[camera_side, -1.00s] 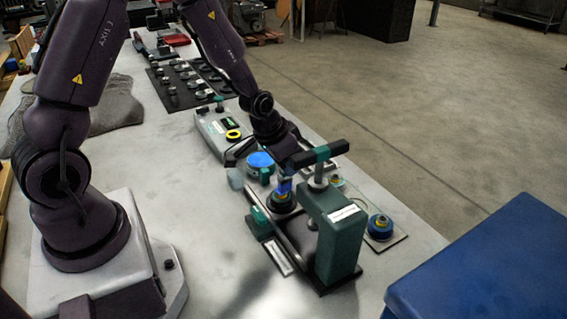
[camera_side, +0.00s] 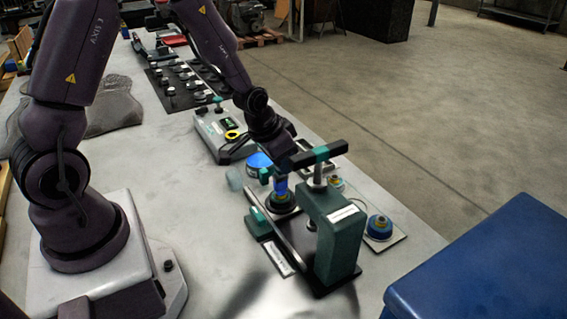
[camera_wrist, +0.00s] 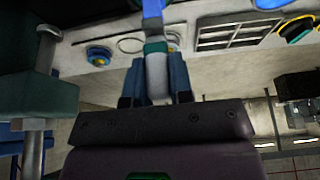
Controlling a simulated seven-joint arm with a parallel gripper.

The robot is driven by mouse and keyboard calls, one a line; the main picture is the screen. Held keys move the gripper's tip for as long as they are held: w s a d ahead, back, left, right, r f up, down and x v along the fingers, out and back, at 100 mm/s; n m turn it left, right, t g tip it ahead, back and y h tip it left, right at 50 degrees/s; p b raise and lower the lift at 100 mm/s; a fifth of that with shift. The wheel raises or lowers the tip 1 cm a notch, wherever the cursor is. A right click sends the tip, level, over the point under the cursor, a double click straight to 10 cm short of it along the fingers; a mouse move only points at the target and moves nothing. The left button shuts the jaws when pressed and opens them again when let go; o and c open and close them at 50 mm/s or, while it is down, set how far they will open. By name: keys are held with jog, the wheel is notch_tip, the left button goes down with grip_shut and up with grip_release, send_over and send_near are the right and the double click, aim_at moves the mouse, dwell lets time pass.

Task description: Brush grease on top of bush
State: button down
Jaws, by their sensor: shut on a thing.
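My gripper (camera_wrist: 156,82) is shut on the brush (camera_wrist: 157,75), whose grey and teal handle shows between the blue fingers in the wrist view. In the side view, the brush's blue part (camera_side: 281,185) stands nearly upright over a dark, ringed stack (camera_side: 281,202) beside the green press (camera_side: 340,235). I cannot tell whether the brush touches the stack, or which part there is the bush. A blue and gold round part (camera_side: 380,226) sits on a pale plate to the right of the press; it also shows in the wrist view (camera_wrist: 98,54).
The press's black and green crossbar (camera_side: 318,155) is close to my gripper. A blue-topped tin (camera_side: 259,159) and a grey device with a yellow ring (camera_side: 232,135) are behind. A blue bin (camera_side: 480,265) stands at front right.

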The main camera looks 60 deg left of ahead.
jog(key=shift+r, duration=2.45)
